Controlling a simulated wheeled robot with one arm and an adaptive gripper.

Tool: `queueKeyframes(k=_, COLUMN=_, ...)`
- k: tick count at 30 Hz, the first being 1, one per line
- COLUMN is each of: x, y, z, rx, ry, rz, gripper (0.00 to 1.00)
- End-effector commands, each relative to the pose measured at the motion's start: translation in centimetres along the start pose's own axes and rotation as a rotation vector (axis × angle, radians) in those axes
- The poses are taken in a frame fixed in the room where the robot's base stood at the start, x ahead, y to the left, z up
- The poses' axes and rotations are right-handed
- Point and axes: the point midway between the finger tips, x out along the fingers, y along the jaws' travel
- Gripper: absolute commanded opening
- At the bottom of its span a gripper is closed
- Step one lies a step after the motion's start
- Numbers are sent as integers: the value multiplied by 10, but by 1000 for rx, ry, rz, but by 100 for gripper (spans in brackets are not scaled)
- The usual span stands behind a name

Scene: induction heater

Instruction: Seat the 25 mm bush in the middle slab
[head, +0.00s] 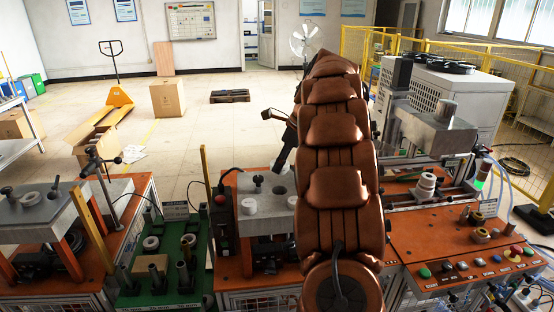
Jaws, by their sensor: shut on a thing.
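The middle slab (262,212) is a grey block on an orange bench, left of my arm. It has a dark round hole (280,190), a black knob (258,183) and a pale ring (249,206) on top. My brown arm covers its right side. My gripper (278,166) shows as dark parts at the arm's left edge, and in the picture its lower end is just above the hole. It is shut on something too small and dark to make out. I cannot tell which ring or bush is the 25 mm one, or whether the gripper touches the slab.
A green tray (198,262) with rings and dark posts stands left of the middle bench. Another grey slab (40,212) is at the far left. At right is a control panel (455,268) with coloured buttons, several small rings and a stacked white part (427,186).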

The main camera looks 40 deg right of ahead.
Motion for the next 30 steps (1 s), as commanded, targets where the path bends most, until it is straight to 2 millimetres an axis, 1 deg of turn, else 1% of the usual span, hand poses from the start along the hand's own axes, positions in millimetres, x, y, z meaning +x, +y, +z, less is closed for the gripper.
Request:
queueKeyframes(k=21, x=52, y=0, z=-21, rx=-2, ry=1, rz=0, gripper=14)
queueKeyframes(k=24, x=52, y=1, z=-20, rx=-3, ry=-1, rz=3, gripper=14)
queueKeyframes(k=30, x=58, y=0, z=-23, rx=-2, ry=0, rz=1, gripper=14)
